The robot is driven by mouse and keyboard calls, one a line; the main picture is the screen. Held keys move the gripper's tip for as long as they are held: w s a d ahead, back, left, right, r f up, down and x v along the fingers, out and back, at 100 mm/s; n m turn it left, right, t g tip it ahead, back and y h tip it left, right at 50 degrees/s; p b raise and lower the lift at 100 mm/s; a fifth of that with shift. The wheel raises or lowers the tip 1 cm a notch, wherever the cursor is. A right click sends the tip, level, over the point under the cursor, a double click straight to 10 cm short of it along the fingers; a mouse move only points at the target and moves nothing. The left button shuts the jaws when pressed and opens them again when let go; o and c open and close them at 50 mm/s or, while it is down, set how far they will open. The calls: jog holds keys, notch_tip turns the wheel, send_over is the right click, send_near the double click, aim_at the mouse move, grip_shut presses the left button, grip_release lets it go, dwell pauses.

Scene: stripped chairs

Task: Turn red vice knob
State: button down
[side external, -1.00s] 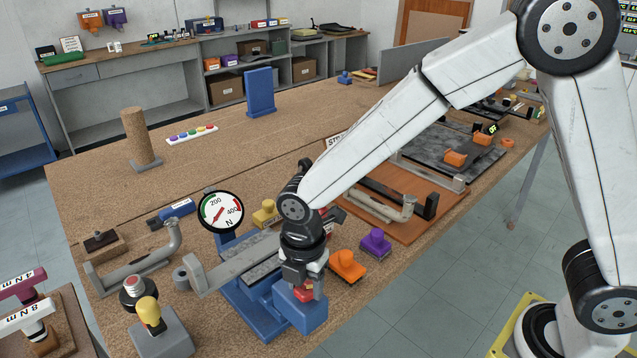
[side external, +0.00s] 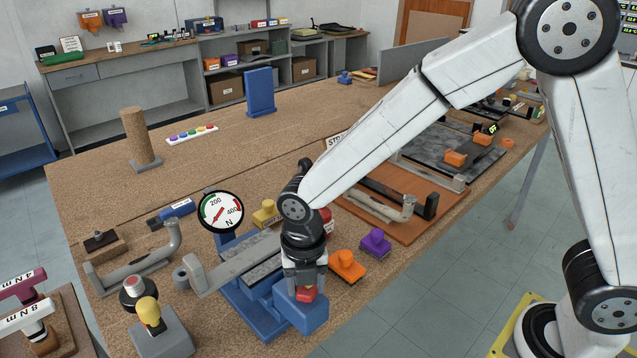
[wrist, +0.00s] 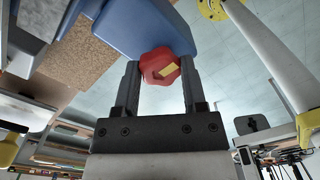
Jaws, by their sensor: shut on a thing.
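The red vice knob (side external: 306,294) sits at the near end of the blue vice (side external: 308,317). In the wrist view the knob (wrist: 158,64) is faceted, with a yellow mark on its face. My gripper (side external: 304,284) points down over this end of the vice and is shut on the knob. In the wrist view its two fingers (wrist: 160,78) stand on either side of the knob.
An orange knob piece (side external: 347,264) and a purple one (side external: 375,241) stand right of the vice, close to my gripper. A yellow one (side external: 266,213) is behind. A grey bent pipe (side external: 140,268) lies to the left. The bench middle is mostly clear.

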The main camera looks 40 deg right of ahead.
jog(key=shift+w+r, duration=0.15)
jog(key=shift+w, duration=0.2)
jog(key=shift+c, duration=0.7)
grip_release()
jog(key=shift+s, duration=0.1)
jog(key=shift+r, duration=3.85)
